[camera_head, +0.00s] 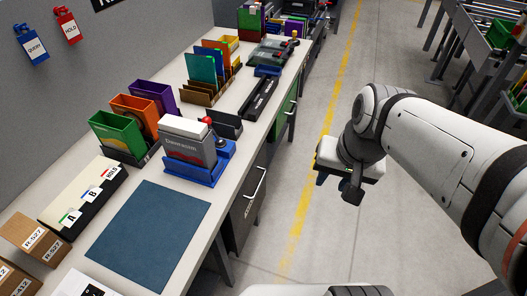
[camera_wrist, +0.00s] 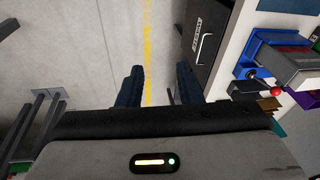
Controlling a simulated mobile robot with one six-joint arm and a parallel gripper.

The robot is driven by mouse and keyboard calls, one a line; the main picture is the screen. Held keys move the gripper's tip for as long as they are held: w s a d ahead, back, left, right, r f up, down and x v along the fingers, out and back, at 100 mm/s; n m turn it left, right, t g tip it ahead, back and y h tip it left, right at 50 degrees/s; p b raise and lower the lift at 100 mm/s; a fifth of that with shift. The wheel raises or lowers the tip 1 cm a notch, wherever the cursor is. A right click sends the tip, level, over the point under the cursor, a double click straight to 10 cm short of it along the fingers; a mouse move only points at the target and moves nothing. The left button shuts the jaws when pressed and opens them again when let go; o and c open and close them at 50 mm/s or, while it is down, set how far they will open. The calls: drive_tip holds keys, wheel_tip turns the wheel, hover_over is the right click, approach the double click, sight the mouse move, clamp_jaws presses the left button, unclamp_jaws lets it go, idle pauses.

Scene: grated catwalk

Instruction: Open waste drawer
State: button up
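A dark grey drawer (camera_head: 243,211) with a pale bar handle (camera_head: 256,183) is under the workbench, front shut. A green drawer front (camera_head: 284,115) with a pale handle sits further along the bench, also shut.
The benchtop (camera_head: 75,258) holds a blue mat (camera_head: 150,235), a grey box in a blue tray (camera_head: 193,168), file holders and cartons. A yellow line (camera_head: 305,195) runs along the clear floor. Metal racks (camera_head: 480,45) stand at the far right.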

drive_tip(key=w+a+f+m+g+y+b, duration=0.1)
drive_tip(key=w+a+f+m+y+b, duration=0.25)
drive_tip(key=f+m, duration=0.25)
drive_tip(key=w+a+f+m+g+y+b, duration=0.1)
drive_tip(key=w+a+f+m+y+b, duration=0.1)
drive_tip(key=f+m+b, duration=0.4)
drive_tip(key=w+a+f+m+g+y+b, duration=0.1)
drive_tip(key=w+a+f+m+y+b, duration=0.15)
drive_tip(key=f+m, duration=0.35)
drive_tip(key=w+d+f+m+t+y+b, duration=0.1)
drive_tip(key=w+f+m+t+y+b, duration=0.5)
drive_tip(key=w+f+m+b, duration=0.8)
drive_tip(key=w+a+f+m+p, duration=0.2)
drive_tip(key=w+a+f+m, duration=0.1)
drive_tip(key=a+f+m, duration=0.2)
drive_tip(key=shift+w+a+f+h, duration=0.3)
drive_tip(key=shift+a+f, duration=0.15)
drive_tip(key=shift+a, duration=0.55)
clamp_jaws()
